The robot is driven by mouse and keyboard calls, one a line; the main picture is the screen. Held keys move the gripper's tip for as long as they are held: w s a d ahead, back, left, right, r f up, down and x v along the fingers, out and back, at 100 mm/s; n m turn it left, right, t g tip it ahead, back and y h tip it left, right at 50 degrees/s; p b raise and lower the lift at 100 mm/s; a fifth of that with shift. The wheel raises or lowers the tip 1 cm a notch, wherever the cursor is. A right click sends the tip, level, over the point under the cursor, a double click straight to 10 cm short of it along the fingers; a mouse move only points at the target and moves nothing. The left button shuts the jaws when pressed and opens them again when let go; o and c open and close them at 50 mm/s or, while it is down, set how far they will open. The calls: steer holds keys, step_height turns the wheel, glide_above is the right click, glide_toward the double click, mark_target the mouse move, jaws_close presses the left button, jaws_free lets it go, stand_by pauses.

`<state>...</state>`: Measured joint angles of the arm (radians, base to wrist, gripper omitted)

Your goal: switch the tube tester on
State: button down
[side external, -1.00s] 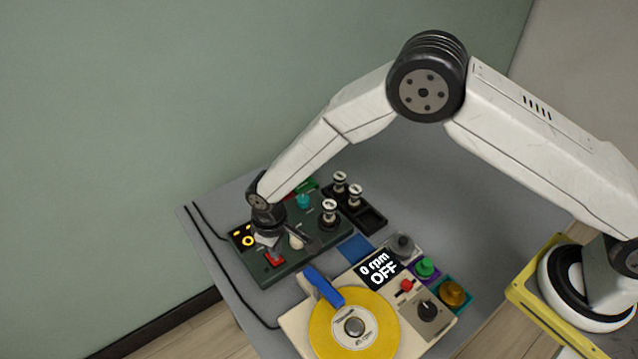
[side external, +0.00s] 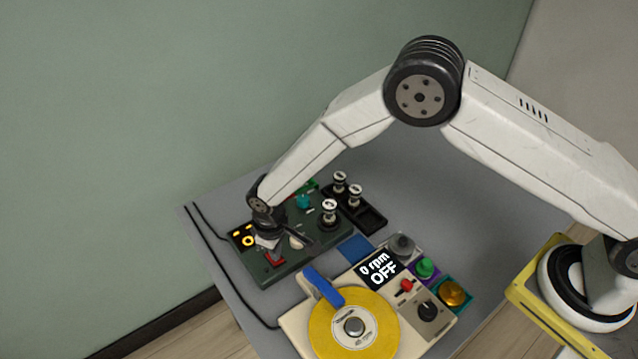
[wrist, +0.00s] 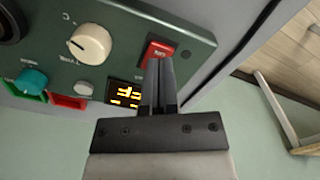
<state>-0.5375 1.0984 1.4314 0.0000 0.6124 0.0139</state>
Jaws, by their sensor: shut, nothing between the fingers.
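The tube tester (side external: 262,276) is a dark green panel on the grey table, also seen in the wrist view (wrist: 125,22). Its red rocker switch (wrist: 160,50) sits near one edge and also shows in the side view (side external: 276,261). My gripper (wrist: 158,64) is shut and empty, with its fingertips at the switch's lower edge; they hide part of it. I cannot tell for sure whether they touch. In the side view my gripper (side external: 270,245) is low over the panel. The tester's display (wrist: 125,93) shows lit orange marks.
A cream knob (wrist: 90,43) and a teal knob (wrist: 32,81) stand on the panel. Upright tubes (side external: 330,208) stand on the panel and in a black tray (side external: 372,219).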

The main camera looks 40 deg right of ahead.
steer(key=shift+f, duration=0.8)
stand_by(0.8)
steer(key=shift+r, duration=3.5)
steer(key=shift+d+r, duration=0.4)
steer(key=shift+d, duration=0.05)
steer(key=s+d+r+m+t, duration=0.1)
steer(key=s+d+r+m, duration=0.1)
steer(key=d+r, duration=0.4)
steer(key=s+d+r+m, duration=0.1)
steer(key=s+d+r, duration=0.15)
steer(key=d, duration=0.65)
steer(key=s+d+r+m+t, duration=0.1)
steer(key=s+d+r+m, duration=0.2)
steer(key=s+d, duration=0.7)
steer(key=shift+s+d+r+t, duration=0.25)
steer(key=shift+s+r+t, duration=0.05)
steer(key=shift+s+r, duration=0.6)
